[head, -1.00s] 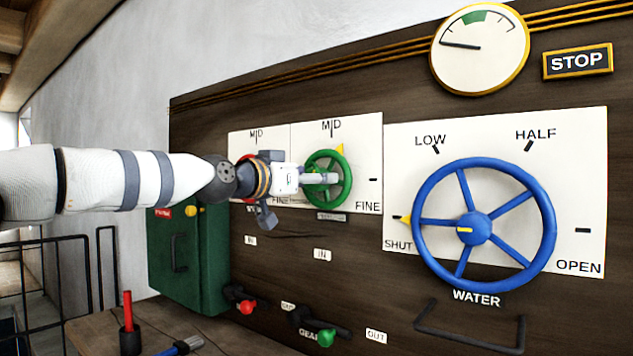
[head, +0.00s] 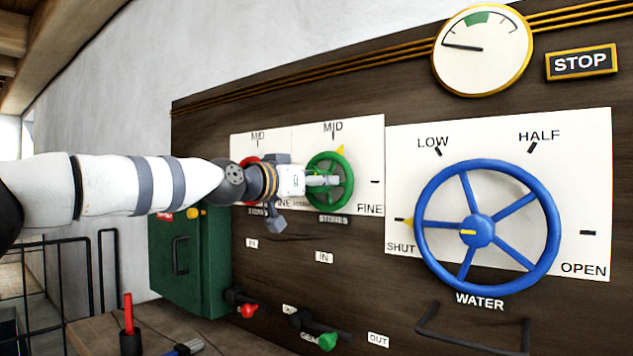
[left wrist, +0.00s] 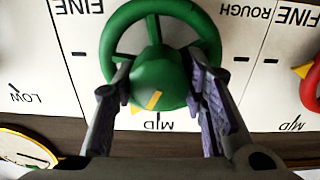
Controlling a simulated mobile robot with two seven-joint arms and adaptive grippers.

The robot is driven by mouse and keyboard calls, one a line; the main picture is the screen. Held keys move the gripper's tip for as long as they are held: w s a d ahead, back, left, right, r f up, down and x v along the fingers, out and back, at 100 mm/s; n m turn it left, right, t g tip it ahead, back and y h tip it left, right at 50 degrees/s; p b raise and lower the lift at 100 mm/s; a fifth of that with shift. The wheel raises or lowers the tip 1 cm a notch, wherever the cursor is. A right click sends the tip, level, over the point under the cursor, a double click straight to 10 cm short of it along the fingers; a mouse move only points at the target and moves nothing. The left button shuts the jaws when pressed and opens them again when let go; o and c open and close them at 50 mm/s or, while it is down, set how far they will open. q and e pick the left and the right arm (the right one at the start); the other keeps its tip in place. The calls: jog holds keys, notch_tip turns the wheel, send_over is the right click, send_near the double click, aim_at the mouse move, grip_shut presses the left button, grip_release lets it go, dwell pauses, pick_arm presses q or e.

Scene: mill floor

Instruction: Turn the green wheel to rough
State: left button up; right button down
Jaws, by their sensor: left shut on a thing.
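The green wheel (head: 341,163) is on a white plate on the dark panel, with MID above it and FINE at lower right. Its yellow pointer (head: 340,151) is near the top, by MID. My left gripper (head: 328,181) reaches in from the left and is shut on the wheel's middle. In the left wrist view, where the lettering is upside down, the green wheel (left wrist: 163,88) has its hub between my two fingers (left wrist: 164,85). ROUGH is readable on the right there. In the head view my arm hides that side. My right gripper is not seen.
A red wheel (head: 250,160) is left of the green one, partly behind my wrist. The large blue water wheel (head: 548,235) is at right, its pointer at SHUT. Red (head: 248,310) and green (head: 327,341) lever knobs stick out below. A green box (head: 190,265) hangs at left.

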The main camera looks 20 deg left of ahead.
pick_arm(q)
jog(key=n, duration=0.6)
jog(key=shift+f+n, duration=0.1)
jog(key=shift+n, duration=0.3)
jog(key=n, duration=0.3)
jog(key=shift+f+n+p, duration=0.1)
jog(key=shift+n+p, duration=0.2)
jog(key=n, duration=0.3)
jog(key=shift+n, duration=0.4)
jog(key=n, duration=0.4)
jog(key=shift+n, duration=2.4)
jog(key=o, duration=1.2)
jog(key=shift+d, duration=0.15)
jog(key=shift+c, duration=0.2)
jog(key=v, duration=1.2)
